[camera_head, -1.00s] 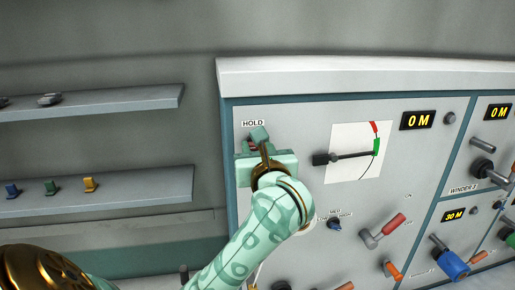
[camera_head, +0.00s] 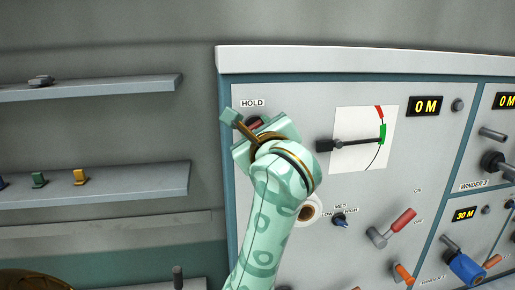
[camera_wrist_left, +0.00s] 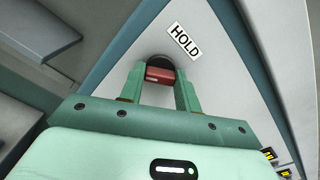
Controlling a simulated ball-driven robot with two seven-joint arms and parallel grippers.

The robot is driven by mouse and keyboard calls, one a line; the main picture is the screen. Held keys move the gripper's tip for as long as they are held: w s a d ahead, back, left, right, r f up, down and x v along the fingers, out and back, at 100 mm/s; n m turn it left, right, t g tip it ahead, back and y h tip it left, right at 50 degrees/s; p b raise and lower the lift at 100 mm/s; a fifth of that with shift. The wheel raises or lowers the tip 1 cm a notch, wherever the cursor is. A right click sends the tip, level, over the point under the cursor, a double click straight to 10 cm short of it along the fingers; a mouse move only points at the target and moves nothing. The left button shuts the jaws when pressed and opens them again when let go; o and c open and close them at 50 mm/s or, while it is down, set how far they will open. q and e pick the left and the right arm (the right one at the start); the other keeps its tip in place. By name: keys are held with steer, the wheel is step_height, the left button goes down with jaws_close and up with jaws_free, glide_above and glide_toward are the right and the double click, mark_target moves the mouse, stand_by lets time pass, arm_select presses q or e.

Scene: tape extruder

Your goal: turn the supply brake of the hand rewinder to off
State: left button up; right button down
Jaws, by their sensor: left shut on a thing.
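A red handle (camera_head: 254,122) sits on a dark round mount under the HOLD sign (camera_head: 253,103), at the upper left of the grey panel. My left gripper (camera_head: 257,128) is on this handle, partly covering it in the head view. In the left wrist view, the red handle (camera_wrist_left: 159,75) lies between the two green fingers (camera_wrist_left: 161,84), which are shut on it. The gripper is tilted relative to the panel. No sign naming the supply brake is readable. A red lever (camera_head: 404,221) between ON and OFF marks stands lower right, untouched. My right gripper is not in view.
A dial with a black pointer (camera_head: 345,145) is right of the gripper. Two wall shelves (camera_head: 120,86) are at left. The space before the wall between shelves and panel is clear.

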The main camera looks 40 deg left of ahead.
arm_select(q)
steer(key=shift+n+b, duration=5.8)
steer(key=shift+b, duration=1.15)
steer(key=o, duration=1)
steer(key=shift+w, duration=0.1)
steer(key=v, duration=1.6)
steer(key=shift+d, duration=0.15)
